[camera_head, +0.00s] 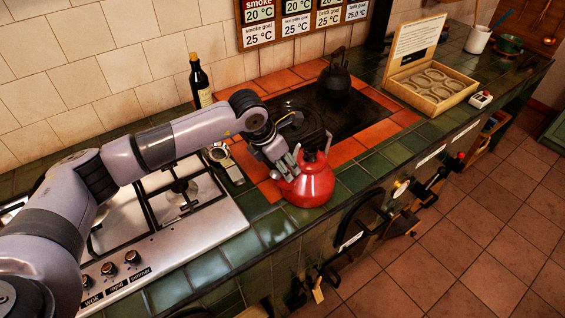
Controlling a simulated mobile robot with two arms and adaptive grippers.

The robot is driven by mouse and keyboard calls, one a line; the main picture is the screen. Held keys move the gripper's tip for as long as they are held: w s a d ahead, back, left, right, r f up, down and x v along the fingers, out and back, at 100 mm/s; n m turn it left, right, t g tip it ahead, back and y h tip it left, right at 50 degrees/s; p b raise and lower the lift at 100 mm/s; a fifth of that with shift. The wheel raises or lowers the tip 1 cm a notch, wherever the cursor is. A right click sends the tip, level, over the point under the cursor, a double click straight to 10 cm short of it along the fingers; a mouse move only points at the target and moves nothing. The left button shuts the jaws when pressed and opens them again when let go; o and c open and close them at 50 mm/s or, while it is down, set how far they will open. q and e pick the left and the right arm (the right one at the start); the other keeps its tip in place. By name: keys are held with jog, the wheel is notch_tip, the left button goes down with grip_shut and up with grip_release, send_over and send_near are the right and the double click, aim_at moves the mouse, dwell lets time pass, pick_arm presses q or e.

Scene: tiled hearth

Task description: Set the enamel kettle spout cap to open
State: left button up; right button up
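I cannot tell whether the fingers touch the kettle or are closed on anything. My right gripper is not in view.
A gas hob (178,204) lies left of the kettle. An open wooden box (432,92) sits to the right. Dark handles (372,213) project from the counter front.

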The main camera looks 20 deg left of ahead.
pick_arm(q)
grip_shut()
dwell(0.4)
jog(key=shift+w, duration=0.1)
jog(key=shift+w+d+g+y+b, duration=0.2)
jog(key=shift+g+y+b, duration=0.1)
jog(key=shift+g+y, duration=0.3)
jog(key=shift+w+d+f+g+y+b, duration=0.15)
jog(key=shift+g+y+b, duration=0.15)
jog(key=shift+g, duration=0.2)
jog(key=shift+w+d+g+y+b, duration=0.15)
jog(key=shift+g+y+b, duration=0.15)
jog(key=shift+g, duration=0.2)
jog(key=shift+w+f+g+y+b, duration=0.2)
jog(key=shift+g+y+b, duration=0.4)
jog(key=shift+g+b, duration=0.2)
jog(key=shift+w+d+f+g+y+b, duration=0.1)
jog(key=shift+g+y+b, duration=0.4)
jog(key=shift+g+b, duration=0.35)
